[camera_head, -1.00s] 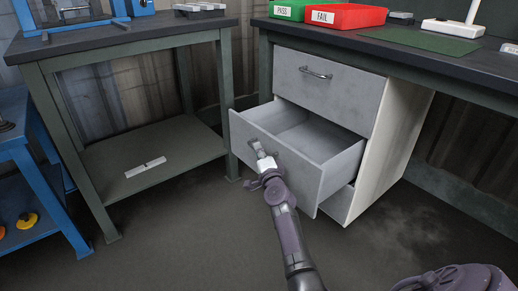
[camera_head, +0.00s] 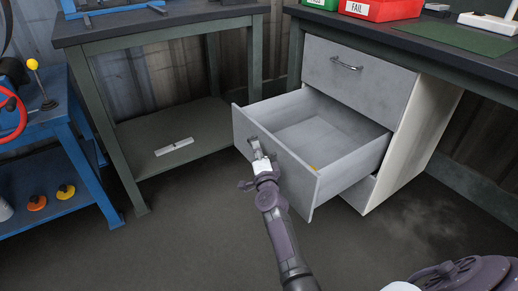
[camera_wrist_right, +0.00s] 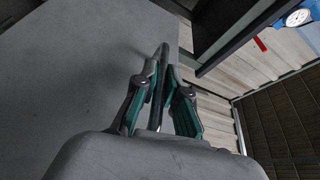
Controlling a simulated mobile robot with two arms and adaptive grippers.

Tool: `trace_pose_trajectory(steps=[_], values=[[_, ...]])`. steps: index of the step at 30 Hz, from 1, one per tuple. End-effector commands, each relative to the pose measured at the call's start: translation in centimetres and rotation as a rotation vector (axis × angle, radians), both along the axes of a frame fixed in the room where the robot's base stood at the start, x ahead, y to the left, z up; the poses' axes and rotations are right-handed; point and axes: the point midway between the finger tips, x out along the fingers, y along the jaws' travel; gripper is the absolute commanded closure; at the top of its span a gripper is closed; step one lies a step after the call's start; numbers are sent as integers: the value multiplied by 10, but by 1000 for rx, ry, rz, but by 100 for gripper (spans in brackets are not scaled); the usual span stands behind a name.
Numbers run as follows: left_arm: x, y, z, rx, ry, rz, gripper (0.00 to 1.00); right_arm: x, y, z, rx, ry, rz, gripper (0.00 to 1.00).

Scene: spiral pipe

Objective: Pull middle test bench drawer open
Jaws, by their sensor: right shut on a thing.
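The middle drawer (camera_head: 275,165) of the grey drawer unit is pulled well out, and its inside floor is visible. A small yellow thing (camera_head: 314,167) shows inside near its front. My right gripper (camera_head: 259,154) is at the left part of the drawer front, shut on the drawer handle (camera_head: 252,141). In the right wrist view, the fingers of my right gripper (camera_wrist_right: 159,78) are on both sides of the handle bar (camera_wrist_right: 159,88), in front of the grey drawer front (camera_wrist_right: 75,75). My left gripper is not in view.
The top drawer (camera_head: 355,80) is closed above. The bottom drawer (camera_head: 360,193) is mostly hidden. A dark-topped table (camera_head: 160,28) with a lower shelf stands left, beside a blue bench (camera_head: 70,125). A red FAIL bin (camera_head: 382,9) sits on the bench top. The floor before the drawer is clear.

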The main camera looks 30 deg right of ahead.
Motion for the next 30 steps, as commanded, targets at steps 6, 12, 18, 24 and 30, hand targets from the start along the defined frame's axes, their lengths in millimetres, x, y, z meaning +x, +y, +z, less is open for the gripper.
trace_pose_trajectory(steps=[6, 12, 18, 24, 30], values=[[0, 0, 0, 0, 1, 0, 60, -1, -1, -1, 1, 1, -2, 77], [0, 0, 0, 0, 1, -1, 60, 0, -1, -1, 0, 1, -1, 64], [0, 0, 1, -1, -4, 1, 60, -1, 0, -1, 0, 1, -1, 64], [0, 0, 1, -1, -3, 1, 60, -20, 6, -3, 2, 2, 0, 64], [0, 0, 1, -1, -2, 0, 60, -51, 16, -6, 1, 3, -2, 64]])
